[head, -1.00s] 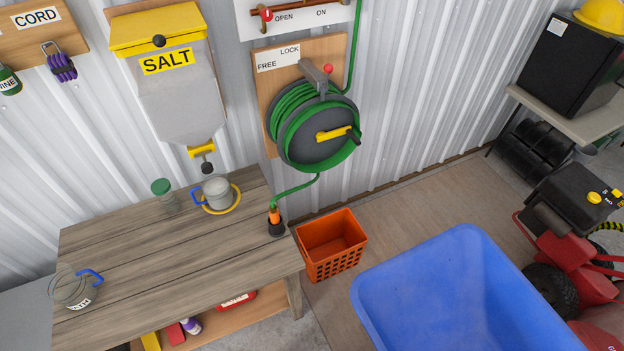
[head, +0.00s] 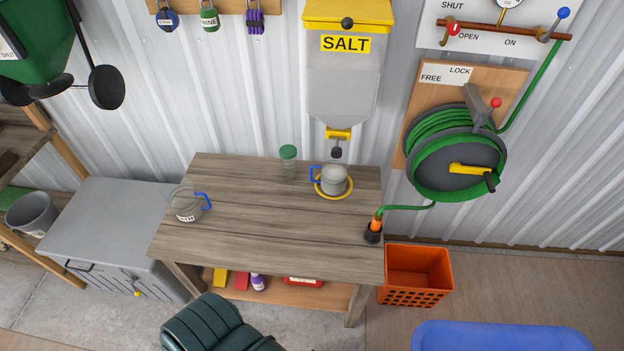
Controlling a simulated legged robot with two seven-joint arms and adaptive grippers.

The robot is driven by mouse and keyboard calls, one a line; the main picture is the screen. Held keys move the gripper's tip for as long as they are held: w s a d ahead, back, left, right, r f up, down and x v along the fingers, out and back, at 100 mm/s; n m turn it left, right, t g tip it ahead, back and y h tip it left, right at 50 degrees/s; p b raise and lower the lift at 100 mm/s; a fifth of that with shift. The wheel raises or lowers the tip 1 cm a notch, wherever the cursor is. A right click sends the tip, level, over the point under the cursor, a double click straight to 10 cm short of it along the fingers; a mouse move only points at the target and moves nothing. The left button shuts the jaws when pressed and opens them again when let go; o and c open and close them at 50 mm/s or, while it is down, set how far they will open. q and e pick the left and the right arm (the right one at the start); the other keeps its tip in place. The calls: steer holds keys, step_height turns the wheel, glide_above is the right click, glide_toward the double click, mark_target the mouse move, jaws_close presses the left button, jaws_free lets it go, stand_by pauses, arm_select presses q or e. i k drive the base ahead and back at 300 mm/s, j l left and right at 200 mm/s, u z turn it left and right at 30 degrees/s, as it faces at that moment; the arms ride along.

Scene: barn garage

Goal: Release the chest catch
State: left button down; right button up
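A grey chest (head: 115,215) with a flat, closed lid stands on the floor at the left, beside the wooden workbench. On its front, just below the lid edge, is a small metal catch (head: 130,277) with a yellow tip hanging low. Whether the catch is fastened is too small to tell. A dark handle or bracket (head: 80,267) shows on the front further left. Neither of my grippers is in the head view.
The workbench (head: 270,240) holds a jar, a mug and a glass jug. A dark green padded seat (head: 212,325) stands in front of it, right of the chest. An orange basket (head: 415,275) and blue tub (head: 500,338) are at right. Concrete floor before the chest looks clear.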

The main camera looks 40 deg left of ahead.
mark_target(138, 292)
steer(key=u, duration=2.9)
